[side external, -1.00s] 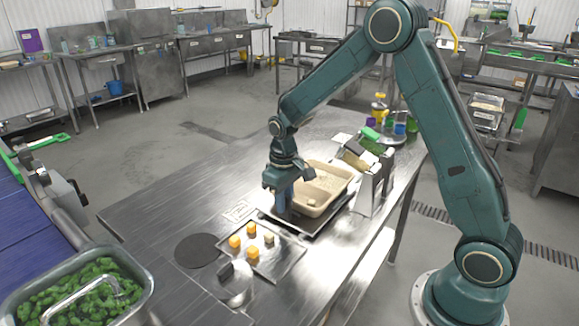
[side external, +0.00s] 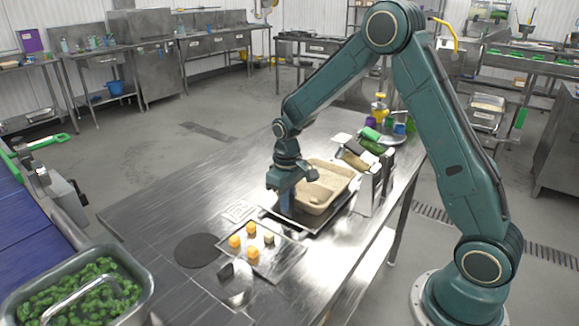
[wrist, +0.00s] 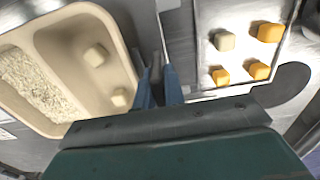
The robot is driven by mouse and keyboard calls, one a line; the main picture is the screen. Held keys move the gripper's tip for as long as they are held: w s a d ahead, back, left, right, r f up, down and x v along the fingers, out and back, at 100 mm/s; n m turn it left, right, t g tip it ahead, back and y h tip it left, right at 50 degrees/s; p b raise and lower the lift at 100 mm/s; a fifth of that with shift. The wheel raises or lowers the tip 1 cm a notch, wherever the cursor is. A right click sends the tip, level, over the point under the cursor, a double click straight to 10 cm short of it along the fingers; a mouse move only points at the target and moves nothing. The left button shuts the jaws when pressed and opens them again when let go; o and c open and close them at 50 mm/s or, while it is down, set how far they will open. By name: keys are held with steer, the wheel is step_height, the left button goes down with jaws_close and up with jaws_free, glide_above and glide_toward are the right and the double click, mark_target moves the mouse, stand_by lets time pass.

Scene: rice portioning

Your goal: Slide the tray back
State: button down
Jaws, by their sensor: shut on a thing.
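The beige tray (side external: 318,207) has compartments and sits on a dark metal base (side external: 335,222) on the steel table. In the wrist view, the beige tray (wrist: 128,75) is at the left, with white rice in one compartment and two pale cubes in another. My gripper (side external: 288,210) points down at the near left end of the tray. In the wrist view, my gripper (wrist: 158,75) has its blue fingers closed around a dark grey upright part beside the tray's wall. Where this part joins the tray or base is hidden.
A flat metal tray (side external: 284,265) with three orange cubes and one pale cube lies close by at front left. A dark round disc (side external: 197,250) is beside it. A metal rack (side external: 368,190) stands close right of the beige tray.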

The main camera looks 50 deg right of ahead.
steer(key=d, duration=1)
steer(key=shift+d+r, duration=0.1)
steer(key=shift+d, duration=0.05)
steer(key=c, duration=1.8)
jaws_free()
steer(key=shift+d, duration=0.1)
steer(key=shift+o, duration=0.2)
steer(key=shift+r, duration=0.1)
steer(key=shift+r, duration=0.5)
step_height(320, 180, up, 13)
steer(key=shift+f, duration=0.2)
steer(key=shift+a, duration=0.2)
